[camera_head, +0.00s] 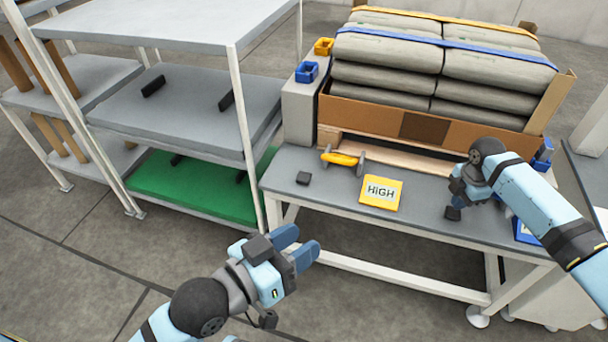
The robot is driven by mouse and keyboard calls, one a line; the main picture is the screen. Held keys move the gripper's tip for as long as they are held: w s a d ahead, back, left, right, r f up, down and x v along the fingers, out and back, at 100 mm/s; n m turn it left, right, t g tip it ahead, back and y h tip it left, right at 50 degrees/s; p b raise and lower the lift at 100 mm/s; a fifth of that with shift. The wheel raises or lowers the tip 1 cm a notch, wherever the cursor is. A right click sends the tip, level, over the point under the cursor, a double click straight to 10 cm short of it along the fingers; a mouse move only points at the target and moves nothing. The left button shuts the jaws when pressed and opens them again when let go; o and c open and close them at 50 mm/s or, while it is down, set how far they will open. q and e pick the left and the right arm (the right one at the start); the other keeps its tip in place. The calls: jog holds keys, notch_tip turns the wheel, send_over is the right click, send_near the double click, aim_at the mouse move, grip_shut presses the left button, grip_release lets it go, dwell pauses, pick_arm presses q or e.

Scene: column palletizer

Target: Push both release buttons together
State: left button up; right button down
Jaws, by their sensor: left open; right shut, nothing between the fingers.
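A small dark block (303,178), perhaps one release button, sits at the left of the grey worktable. A similar dark block (453,213) shows on the table's right, directly below my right gripper (458,195); I cannot tell whether they touch. My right gripper points down and looks shut and empty. My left gripper (297,245) is open and empty, in front of the table's front edge, below and apart from the left block. Its blue fingers point up and right.
Grey sacks (385,55) under blue and yellow straps stand in a cardboard tray (360,118) on a pallet. A yellow-handled tool (343,159) and a yellow HIGH sign (380,192) lie between the blocks. Shelving (180,105) stands left.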

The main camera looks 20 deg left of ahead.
pick_arm(q)
jog(key=shift+f, duration=0.1)
pick_arm(e)
jog(key=shift+f, duration=1.2)
dwell(1.0)
jog(key=shift+r, duration=0.15)
pick_arm(q)
jog(key=shift+r+p, duration=0.5)
jog(key=shift+r, duration=0.2)
pick_arm(e)
jog(key=shift+r, duration=0.2)
pick_arm(q)
jog(key=shift+c, duration=0.2)
